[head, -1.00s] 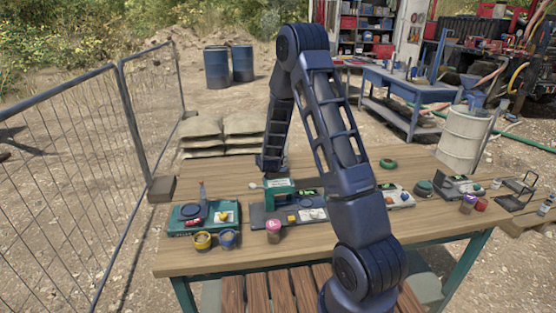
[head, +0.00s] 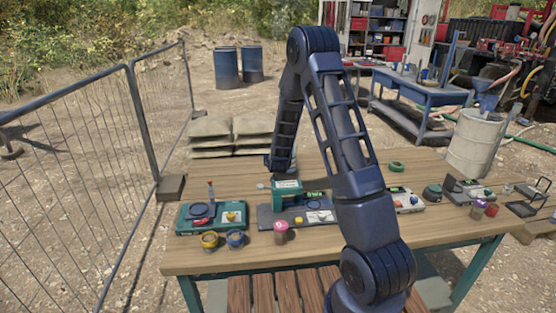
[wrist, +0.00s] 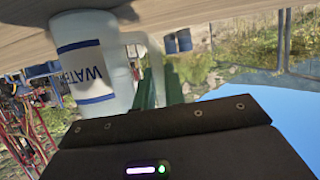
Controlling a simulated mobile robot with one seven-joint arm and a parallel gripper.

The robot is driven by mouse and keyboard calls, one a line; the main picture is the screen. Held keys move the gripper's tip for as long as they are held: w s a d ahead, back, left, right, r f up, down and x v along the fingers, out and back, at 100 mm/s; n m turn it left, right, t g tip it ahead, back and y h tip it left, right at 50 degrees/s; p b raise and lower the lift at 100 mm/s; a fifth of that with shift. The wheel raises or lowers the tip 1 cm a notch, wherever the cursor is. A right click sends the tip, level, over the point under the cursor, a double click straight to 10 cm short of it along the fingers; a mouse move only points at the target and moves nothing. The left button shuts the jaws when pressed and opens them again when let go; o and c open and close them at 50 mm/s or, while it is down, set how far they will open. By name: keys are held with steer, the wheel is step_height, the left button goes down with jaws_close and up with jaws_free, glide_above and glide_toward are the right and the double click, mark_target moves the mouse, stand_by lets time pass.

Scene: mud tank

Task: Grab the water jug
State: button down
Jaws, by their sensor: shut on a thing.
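In the wrist view, which is turned over, a white water jug (wrist: 85,62) with blue bands and the letters "WAT" hangs from the table top (wrist: 25,22) at the top of the picture. Its pale handle (wrist: 153,52) is on the right side. My gripper (wrist: 158,85) has green fingers shut at the handle. The exact contact is partly hidden.
A green instrument (head: 212,217), a dark-based device (head: 270,215), yellow and blue pots (head: 209,240) and a pink-lidded jar (head: 281,232) stand along the front. More instruments are at right. A white drum (head: 476,143) stands behind; a mesh fence (head: 85,170) is at left.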

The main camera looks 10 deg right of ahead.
steer(key=shift+r, duration=0.15)
step_height(320, 180, up, 20)
steer(key=shift+f, duration=0.25)
stand_by(1.2)
